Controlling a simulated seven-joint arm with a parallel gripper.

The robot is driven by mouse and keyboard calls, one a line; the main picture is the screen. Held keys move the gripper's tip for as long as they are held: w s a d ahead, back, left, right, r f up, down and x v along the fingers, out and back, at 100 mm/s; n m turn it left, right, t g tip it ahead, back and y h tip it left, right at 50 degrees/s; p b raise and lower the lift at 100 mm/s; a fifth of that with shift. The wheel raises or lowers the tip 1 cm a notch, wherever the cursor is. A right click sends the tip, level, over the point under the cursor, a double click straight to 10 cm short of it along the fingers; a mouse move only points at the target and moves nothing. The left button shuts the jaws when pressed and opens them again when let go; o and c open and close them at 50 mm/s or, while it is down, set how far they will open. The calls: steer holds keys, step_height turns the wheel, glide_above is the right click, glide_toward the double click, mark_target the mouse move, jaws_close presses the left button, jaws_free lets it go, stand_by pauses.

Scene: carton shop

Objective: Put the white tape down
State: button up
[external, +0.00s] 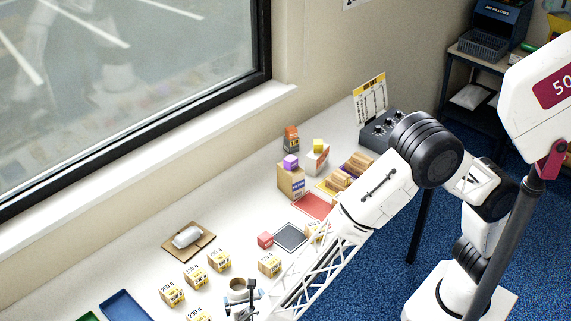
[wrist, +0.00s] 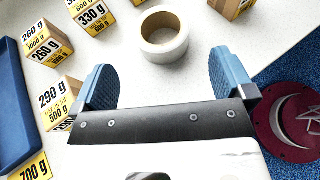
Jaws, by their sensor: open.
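The white tape (wrist: 165,56) is a roll with a brown inner core. It lies flat on the white table, ahead of my gripper (wrist: 162,80) in the wrist view. My gripper is open, with its two blue-padded fingers apart and nothing between them. The tape sits just beyond the fingertips, apart from both. In the external view the tape (external: 231,286) shows small near the bottom, beside my gripper (external: 243,297), which is partly hidden by my arm.
Several weight-marked boxes (external: 219,260) stand around the tape. A blue tray (external: 125,306) lies at bottom left. A red block (external: 265,240), a dark grey mat (external: 290,237) and a red mat (external: 312,205) lie farther back. A brown board (external: 207,238) holds a white item.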

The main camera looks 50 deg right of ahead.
steer(key=shift+v, duration=1.55)
steer(key=w+d+r+m+g, duration=0.25)
steer(key=d+r+m, duration=0.2)
steer(key=d, duration=0.75)
steer(key=w+d+r+m+g, duration=0.2)
steer(key=d+r+m+g, duration=0.3)
steer(key=d, duration=0.8)
steer(key=w+d+r+m+g, duration=0.15)
steer(key=d+r+m, duration=0.35)
steer(key=d, duration=0.7)
steer(key=s+d+r+m+g+y, duration=0.1)
steer(key=s+d+r+m+y, duration=0.2)
steer(key=d, duration=0.6)
steer(key=s+d+r+m+g, duration=0.1)
steer(key=s+d+r+m, duration=0.25)
steer(key=d, duration=0.55)
steer(key=s+d+m+t+y, duration=0.1)
steer(key=s+d+m+y, duration=0.1)
steer(key=s+d+m, duration=0.2)
steer(key=s+d+m+y, duration=0.1)
steer(key=s+d+m, duration=0.4)
steer(key=s, duration=0.4)
steer(key=shift+s+d+t+y, duration=0.15)
steer(key=shift+s+t+y, duration=0.2)
steer(key=shift+t+y, duration=0.05)
